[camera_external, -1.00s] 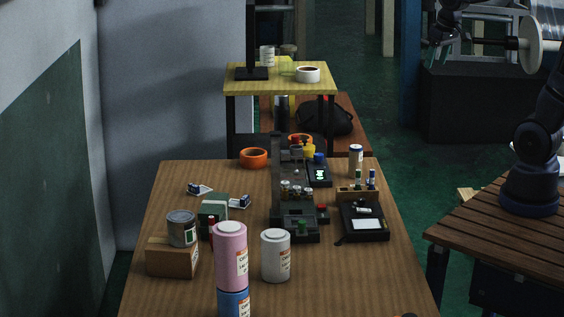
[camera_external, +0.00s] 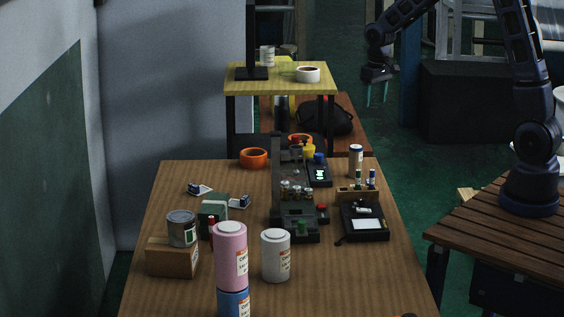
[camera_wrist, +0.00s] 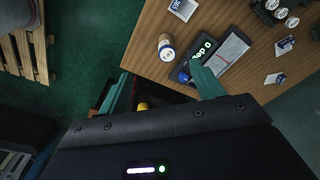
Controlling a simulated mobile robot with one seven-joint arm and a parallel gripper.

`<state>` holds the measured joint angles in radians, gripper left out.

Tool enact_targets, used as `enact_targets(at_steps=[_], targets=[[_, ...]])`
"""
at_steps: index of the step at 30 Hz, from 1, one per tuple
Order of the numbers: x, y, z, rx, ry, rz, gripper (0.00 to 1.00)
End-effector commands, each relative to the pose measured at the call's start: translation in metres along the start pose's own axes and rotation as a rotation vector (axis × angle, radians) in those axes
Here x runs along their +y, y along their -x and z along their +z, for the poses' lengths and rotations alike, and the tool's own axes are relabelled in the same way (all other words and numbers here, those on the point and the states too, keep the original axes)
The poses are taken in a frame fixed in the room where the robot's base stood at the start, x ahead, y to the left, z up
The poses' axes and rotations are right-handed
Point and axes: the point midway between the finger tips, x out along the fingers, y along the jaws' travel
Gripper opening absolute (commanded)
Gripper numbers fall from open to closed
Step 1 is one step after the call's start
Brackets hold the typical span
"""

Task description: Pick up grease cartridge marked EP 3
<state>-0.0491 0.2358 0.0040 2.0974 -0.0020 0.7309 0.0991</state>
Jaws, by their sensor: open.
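No marking EP 3 can be read in either view. A pale-topped cylinder, likely the same one, shows in the wrist view (camera_wrist: 167,52). Large pink (camera_external: 231,262) and white (camera_external: 275,258) cylinders stand at the front. Their labels are too small to read. My gripper (camera_external: 377,96) is open and empty, in the air beyond the table's far right corner. Its teal fingers (camera_wrist: 163,88) show in the wrist view.
A dark device with a lit green display (camera_external: 319,174) stands near the capped cylinder. An orange ring (camera_external: 254,157) lies at the back. A yellow table (camera_external: 245,87) stands behind. The front right of the wooden table is mostly clear.

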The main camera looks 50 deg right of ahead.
Motion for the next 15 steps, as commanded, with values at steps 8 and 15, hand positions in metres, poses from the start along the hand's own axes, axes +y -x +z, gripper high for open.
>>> enact_targets(at_steps=[8, 15], targets=[[-0.009, -0.075, -0.035, -0.057, -0.006, 0.005, 0.67], [-0.012, -0.107, -0.046, -0.077, -0.01, 0.008, 0.67]])
